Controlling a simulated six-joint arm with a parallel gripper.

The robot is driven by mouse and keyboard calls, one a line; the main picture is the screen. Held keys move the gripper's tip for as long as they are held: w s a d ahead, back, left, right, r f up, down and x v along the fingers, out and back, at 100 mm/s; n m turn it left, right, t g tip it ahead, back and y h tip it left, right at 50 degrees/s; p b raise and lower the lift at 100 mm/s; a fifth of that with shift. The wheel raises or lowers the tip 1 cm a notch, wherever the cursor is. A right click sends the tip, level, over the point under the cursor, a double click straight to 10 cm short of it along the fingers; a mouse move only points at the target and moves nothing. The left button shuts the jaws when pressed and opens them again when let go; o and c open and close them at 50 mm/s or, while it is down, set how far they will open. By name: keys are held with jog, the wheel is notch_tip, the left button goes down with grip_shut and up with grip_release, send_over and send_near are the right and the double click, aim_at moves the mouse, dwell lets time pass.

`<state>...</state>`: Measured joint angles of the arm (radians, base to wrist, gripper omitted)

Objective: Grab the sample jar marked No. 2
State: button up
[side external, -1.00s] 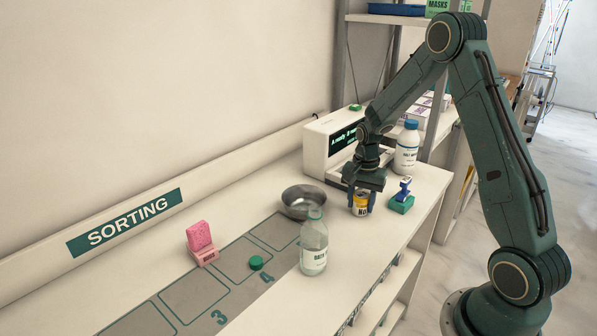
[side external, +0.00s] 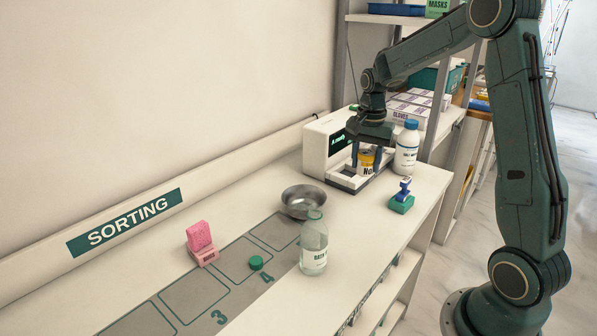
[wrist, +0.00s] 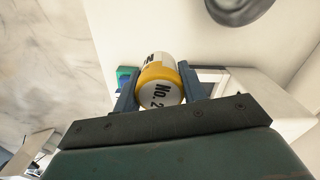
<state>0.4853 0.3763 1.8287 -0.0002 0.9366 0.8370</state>
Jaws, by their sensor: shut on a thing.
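The sample jar marked No. 2 (wrist: 155,83) is white with a yellow band, and its label reads "No. 2" in the wrist view. My gripper (wrist: 158,88) is shut on it, one blue finger on each side. In the side view the jar (side external: 366,161) hangs between the fingers of my gripper (side external: 367,158), in front of the white machine with a green-lit display (side external: 327,143). Whether the jar touches the machine's tray is hard to tell.
A white bottle with a blue cap (side external: 406,150) stands close to the right of the jar. A blue-and-green stamp (side external: 402,198), a metal bowl (side external: 303,202) and a clear bottle (side external: 314,250) stand nearer. Numbered sorting squares (side external: 190,297) lie at the front left.

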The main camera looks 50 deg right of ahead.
aim_at(366, 151)
notch_tip(366, 151, up, 7)
jog(key=shift+r, duration=0.15)
jog(key=shift+w, duration=0.15)
dwell(0.6)
